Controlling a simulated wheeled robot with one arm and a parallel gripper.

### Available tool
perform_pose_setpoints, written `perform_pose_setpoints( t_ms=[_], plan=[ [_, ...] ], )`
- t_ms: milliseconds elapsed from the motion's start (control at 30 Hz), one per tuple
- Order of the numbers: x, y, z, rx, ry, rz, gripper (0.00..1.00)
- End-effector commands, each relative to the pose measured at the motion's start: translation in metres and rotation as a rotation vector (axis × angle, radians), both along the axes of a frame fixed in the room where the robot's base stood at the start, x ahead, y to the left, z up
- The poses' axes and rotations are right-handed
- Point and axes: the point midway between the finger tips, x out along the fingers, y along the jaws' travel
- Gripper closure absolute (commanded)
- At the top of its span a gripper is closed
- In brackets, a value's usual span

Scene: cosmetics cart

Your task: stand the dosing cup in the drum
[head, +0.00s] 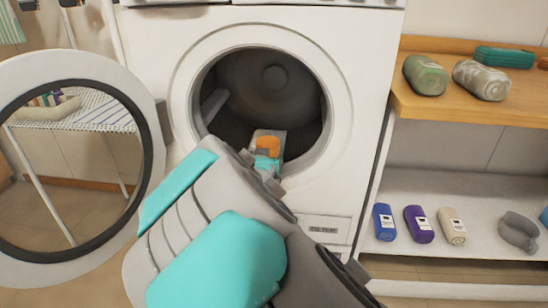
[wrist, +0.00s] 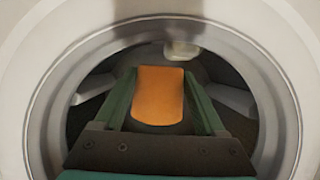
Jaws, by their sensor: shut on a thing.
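The dosing cup (wrist: 159,97) is orange and sits between the two fingers of my gripper (wrist: 160,88) in the wrist view. My gripper is shut on it. In the head view the orange cup (head: 268,144) shows just beyond my wrist, with my gripper (head: 268,140) at the opening of the washing machine. The drum (head: 272,82) is dark and open behind the cup. It also shows around my fingers in the wrist view (wrist: 215,75). The cup's lower end and the drum floor under it are mostly hidden by my gripper and arm.
The round door (head: 152,130) stands swung open at the left. The pale door ring (wrist: 40,110) surrounds my gripper.

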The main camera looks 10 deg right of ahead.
Motion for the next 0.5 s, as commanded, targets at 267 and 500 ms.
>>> perform_pose_setpoints(
  t_ms=[267, 500],
  plan=[
    [0.054, -0.025, -0.006, 0.000, -0.001, -0.004, 0.84],
    [0.079, -0.034, -0.008, 0.000, -0.001, 0.000, 0.84]
  ],
)
